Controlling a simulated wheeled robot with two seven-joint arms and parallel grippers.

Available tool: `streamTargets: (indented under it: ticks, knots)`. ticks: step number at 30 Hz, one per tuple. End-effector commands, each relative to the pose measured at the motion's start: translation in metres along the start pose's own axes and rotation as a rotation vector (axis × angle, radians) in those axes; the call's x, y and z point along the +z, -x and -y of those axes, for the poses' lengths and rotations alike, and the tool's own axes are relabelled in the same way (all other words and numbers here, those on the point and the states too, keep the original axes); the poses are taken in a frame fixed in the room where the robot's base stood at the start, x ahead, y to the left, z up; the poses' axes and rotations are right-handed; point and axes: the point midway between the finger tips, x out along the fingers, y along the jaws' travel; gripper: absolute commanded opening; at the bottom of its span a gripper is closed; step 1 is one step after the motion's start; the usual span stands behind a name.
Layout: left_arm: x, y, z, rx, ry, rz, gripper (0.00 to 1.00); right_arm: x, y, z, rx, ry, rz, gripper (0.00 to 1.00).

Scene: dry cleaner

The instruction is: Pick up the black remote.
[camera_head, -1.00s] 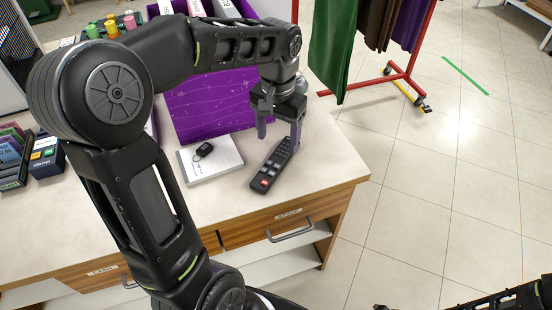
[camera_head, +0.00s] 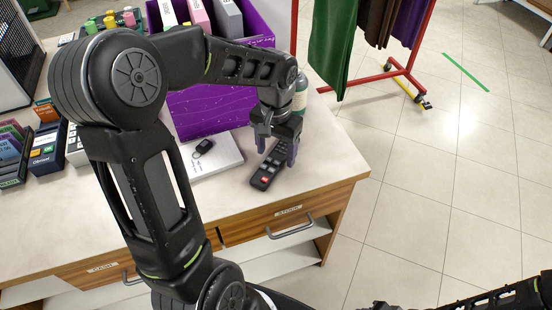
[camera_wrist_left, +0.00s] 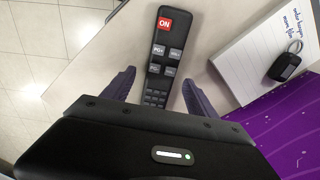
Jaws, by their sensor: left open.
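The black remote (camera_head: 267,172) lies on the counter near its front right corner, with a red button at its near end. It also shows in the left wrist view (camera_wrist_left: 168,62), where a red ON button is at the top. My left gripper (camera_head: 276,155) is open above the remote, pointing down. In the left wrist view its two fingers (camera_wrist_left: 157,92) stand on either side of the remote, apart from it. The far end of the remote is partly hidden by the gripper. Part of my right arm shows at the bottom right; its fingertips (camera_head: 378,307) are cut off.
A white notepad (camera_head: 222,158) with a black key fob (camera_head: 204,146) lies left of the remote. A purple box (camera_head: 210,112) stands behind them. The counter's right edge is close.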

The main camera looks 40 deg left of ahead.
Motion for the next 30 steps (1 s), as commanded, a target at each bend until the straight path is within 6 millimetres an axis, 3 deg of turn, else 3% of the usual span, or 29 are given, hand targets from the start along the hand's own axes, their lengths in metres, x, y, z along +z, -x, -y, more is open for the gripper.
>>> streamTargets:
  ticks: [4,21,30]
  knots:
    - [0.0003,-0.0108,-0.0001,0.0,0.0,0.0,0.67,0.0,-0.0003,-0.0001,0.0,0.0,0.0,0.36]
    - [0.0001,-0.0104,-0.0001,0.0,0.0,0.0,0.67,0.0,-0.0003,-0.0001,0.0,0.0,0.0,0.36]
    - [0.0001,-0.0103,-0.0001,0.0,0.0,0.0,0.43,0.0001,-0.0003,-0.0001,0.0,0.0,0.0,0.36]
